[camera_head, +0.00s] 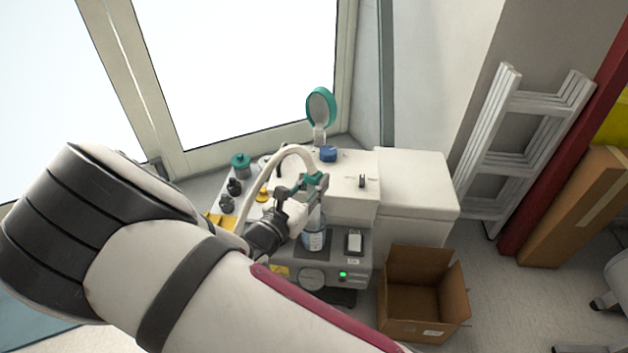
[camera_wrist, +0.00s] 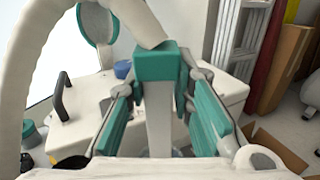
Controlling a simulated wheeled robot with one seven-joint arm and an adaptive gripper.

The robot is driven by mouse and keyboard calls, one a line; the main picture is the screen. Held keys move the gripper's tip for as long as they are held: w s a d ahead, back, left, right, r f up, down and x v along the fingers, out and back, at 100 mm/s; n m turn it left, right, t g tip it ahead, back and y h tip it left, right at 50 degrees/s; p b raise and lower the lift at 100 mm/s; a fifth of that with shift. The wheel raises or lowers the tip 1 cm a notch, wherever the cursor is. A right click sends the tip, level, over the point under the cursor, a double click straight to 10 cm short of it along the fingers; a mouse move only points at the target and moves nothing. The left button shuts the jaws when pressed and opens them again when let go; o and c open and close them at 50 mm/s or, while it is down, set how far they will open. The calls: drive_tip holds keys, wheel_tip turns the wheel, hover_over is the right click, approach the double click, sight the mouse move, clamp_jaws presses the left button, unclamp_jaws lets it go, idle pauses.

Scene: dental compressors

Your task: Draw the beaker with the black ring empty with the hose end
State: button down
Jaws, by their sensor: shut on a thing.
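My gripper (camera_head: 308,186) is shut on the hose end; its teal finger pads flank it in the wrist view (camera_wrist: 160,110). The hose end has a teal collar (camera_wrist: 160,62) and a grey stem (camera_wrist: 160,118) pointing down. A pale hose (camera_head: 284,158) arches from it to the left. A clear bluish beaker (camera_head: 314,240) with a pale label stands upright on the machine's front ledge, just below my gripper. My gripper hides its upper part, so I cannot tell whether it has a black ring or whether the stem is inside it.
The white machine (camera_head: 410,185) has a raised teal-rimmed round lid (camera_head: 321,108) and a blue cap (camera_head: 328,153). Dark knobs (camera_head: 234,187) and a teal-capped part (camera_head: 241,162) stand left. A green light (camera_head: 343,275) shows in front. An open cardboard box (camera_head: 424,300) lies on the floor right.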

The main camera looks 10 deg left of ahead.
drive_tip(key=shift+f+b, duration=1.2)
drive_tip(key=shift+f, duration=1.35)
drive_tip(key=shift+a+f, duration=0.15)
drive_tip(key=shift+f, duration=0.2)
drive_tip(key=shift+r, duration=0.1)
idle(0.8)
drive_tip(key=shift+r+p, duration=5.25)
drive_tip(key=shift+r, duration=1)
